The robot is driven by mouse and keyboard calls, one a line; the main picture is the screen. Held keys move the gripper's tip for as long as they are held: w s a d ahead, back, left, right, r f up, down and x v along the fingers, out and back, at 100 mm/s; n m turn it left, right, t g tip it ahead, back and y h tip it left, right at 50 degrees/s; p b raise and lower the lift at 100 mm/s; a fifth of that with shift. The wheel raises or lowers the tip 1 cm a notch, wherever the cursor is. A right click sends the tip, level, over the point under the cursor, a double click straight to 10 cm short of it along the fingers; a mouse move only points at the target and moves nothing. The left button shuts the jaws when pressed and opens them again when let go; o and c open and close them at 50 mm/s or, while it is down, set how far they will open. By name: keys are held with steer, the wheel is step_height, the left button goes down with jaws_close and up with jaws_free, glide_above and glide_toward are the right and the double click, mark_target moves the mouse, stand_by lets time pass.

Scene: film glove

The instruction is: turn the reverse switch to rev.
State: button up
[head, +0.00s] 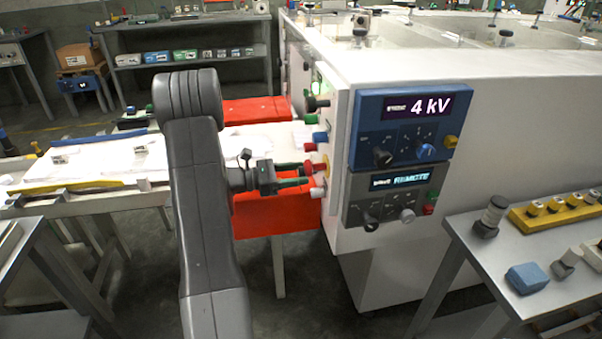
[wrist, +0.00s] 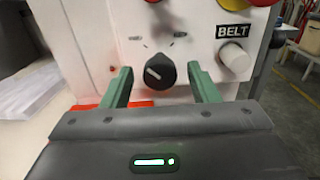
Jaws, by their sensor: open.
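The black rotary switch (wrist: 160,72), which I take to be the reverse switch, sits on the white panel in the wrist view. A pale pointer line on its face slants toward the upper left. Small marks above it are too small to read. My gripper (wrist: 160,78) is open, its green fingers to the left and right of the switch with gaps on both sides. In the head view my gripper (head: 306,177) reaches the side panel of the white machine; the switch cannot be made out there.
A white button (wrist: 236,62) beside the BELT label (wrist: 233,31) is close to the right finger. Red and yellow buttons sit above. In the head view a blue unit (head: 368,122) reads 4 kV, above a grey REMOTE unit (head: 350,188). A red board (head: 257,218) lies below my gripper.

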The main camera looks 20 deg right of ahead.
steer(key=shift+x, duration=0.85)
steer(key=shift+c, duration=0.2)
steer(key=c, duration=0.9)
